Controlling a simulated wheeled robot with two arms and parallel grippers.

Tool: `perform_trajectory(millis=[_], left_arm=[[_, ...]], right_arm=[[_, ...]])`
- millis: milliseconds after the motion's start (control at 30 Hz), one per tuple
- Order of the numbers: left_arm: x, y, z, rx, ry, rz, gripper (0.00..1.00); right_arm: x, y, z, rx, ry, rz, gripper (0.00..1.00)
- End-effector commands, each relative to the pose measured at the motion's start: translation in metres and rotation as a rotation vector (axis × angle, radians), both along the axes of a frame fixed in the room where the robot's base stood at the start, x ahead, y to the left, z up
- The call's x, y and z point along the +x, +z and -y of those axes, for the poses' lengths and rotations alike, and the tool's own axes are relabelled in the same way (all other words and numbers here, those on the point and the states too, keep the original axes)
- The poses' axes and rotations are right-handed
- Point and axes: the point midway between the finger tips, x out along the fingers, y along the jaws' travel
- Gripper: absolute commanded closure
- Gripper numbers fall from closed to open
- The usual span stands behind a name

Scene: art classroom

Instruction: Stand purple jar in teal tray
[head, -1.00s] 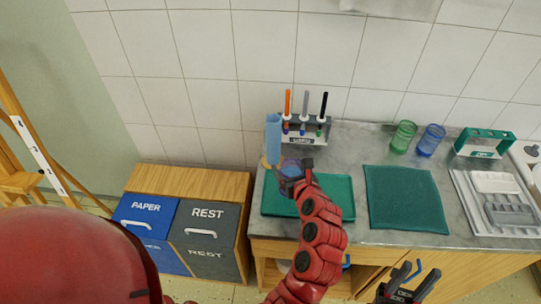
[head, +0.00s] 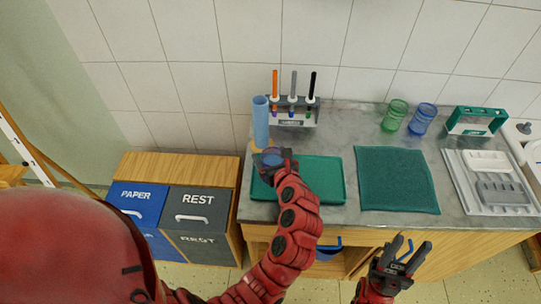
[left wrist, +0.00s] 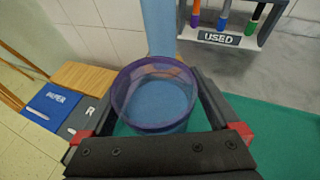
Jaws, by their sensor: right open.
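The purple jar (left wrist: 155,97), see-through with a purple rim, stands upright between the fingers of my left gripper (left wrist: 152,85) in the left wrist view. The fingers flank it on both sides and look shut on it. In the head view the jar (head: 271,158) is small and partly hidden by my left gripper (head: 273,160), at the back left of the teal tray (head: 322,180). Teal shows beneath and beside the jar in the left wrist view; whether its base touches the tray is hidden. My right gripper (head: 402,252) is open and empty, in front of the counter.
A tall blue cylinder (head: 261,122) stands close behind the jar. A marker rack (head: 300,118) labelled USED is at the back. A dark teal mat (head: 396,180), green glass (head: 394,115) and blue glass (head: 422,118) are further right. The tray's middle and right are clear.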

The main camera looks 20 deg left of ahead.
Motion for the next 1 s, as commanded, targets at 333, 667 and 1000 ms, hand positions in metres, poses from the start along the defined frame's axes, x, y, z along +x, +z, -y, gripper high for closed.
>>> perform_trajectory(millis=[333,667,1000], left_arm=[[0.000,0.006,0.000,0.001,0.000,0.000,0.00],[-0.049,0.026,0.042,-0.003,-0.008,0.000,0.00],[-0.084,0.047,0.068,-0.001,-0.002,0.000,0.00]], right_arm=[[0.000,0.005,0.000,0.000,0.000,0.000,0.55],[0.000,-0.012,0.000,0.000,0.000,0.000,0.55],[0.000,-0.018,0.000,0.000,0.000,0.000,0.55]])
